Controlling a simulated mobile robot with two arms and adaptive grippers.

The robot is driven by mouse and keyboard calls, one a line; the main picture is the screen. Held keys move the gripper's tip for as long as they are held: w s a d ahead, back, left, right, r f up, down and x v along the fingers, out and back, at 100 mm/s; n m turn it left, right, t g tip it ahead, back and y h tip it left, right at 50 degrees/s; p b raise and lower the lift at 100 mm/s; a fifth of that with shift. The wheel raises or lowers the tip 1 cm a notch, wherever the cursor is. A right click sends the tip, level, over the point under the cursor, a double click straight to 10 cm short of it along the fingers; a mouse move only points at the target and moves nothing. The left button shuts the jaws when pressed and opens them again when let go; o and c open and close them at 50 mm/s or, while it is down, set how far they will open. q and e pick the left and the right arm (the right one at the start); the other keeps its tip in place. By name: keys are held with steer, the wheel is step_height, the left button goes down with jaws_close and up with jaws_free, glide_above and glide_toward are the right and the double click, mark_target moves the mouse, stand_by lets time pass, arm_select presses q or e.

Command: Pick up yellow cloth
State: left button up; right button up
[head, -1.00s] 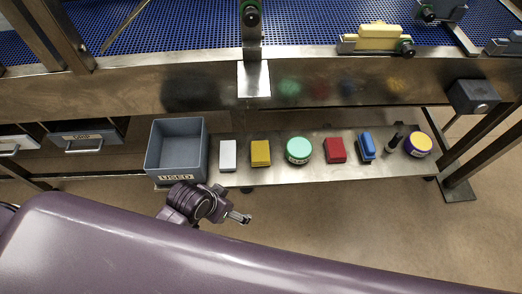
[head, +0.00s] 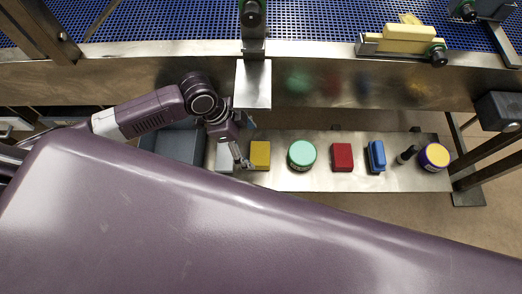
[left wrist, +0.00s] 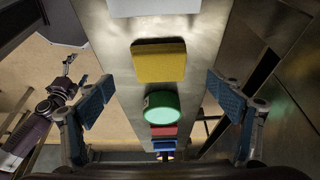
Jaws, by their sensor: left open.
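The yellow cloth (head: 260,153) is a folded, block-like pad lying on the low steel shelf (head: 310,181), between a white pad and a green round tin. It also shows in the left wrist view (left wrist: 158,65), below and between the spread fingers. My left gripper (head: 246,142) is open and empty, above the shelf just left of the cloth in the head view. Its blue-padded fingers (left wrist: 158,84) stand wide apart in the left wrist view and do not touch the cloth. My right gripper (left wrist: 69,65) shows small at the left there; its jaw state is unclear.
A grey bin (head: 160,141) and the white pad (head: 223,157) are partly hidden by my left arm. Right of the cloth stand the green tin (head: 302,155), a red block (head: 342,157), a blue block (head: 377,156) and a yellow-topped tin (head: 434,157). A steel conveyor frame (head: 340,85) overhangs behind.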

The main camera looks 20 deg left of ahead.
mark_target(259, 154)
arm_select(q)
steer(key=x, duration=0.4)
steer(key=shift+d+f+p, duration=0.2)
steer(key=shift+f+p, duration=0.1)
steer(key=shift+f, duration=0.05)
steer(key=shift+d+f, duration=0.2)
steer(key=shift+f, duration=0.3)
steer(key=c, duration=1.2)
steer(key=shift+c, duration=0.2)
arm_select(e)
steer(key=shift+a+r, duration=0.25)
steer(key=shift+r, duration=0.05)
arm_select(q)
steer(key=shift+r, duration=0.1)
steer(key=shift+w+r, duration=0.1)
steer(key=shift+r, duration=0.5)
step_height(259, 154, up, 2)
steer(key=shift+r, duration=0.2)
steer(key=s+d+b, duration=0.1)
steer(key=s+d, duration=0.1)
steer(key=s, duration=0.6)
steer(key=s+d+b, duration=0.1)
steer(key=s+d, duration=0.2)
steer(key=s, duration=0.6)
steer(key=shift+s, duration=0.2)
arm_select(e)
steer(key=shift+d+f, duration=0.2)
steer(key=shift+f, duration=0.8)
arm_select(q)
steer(key=shift+f, duration=0.1)
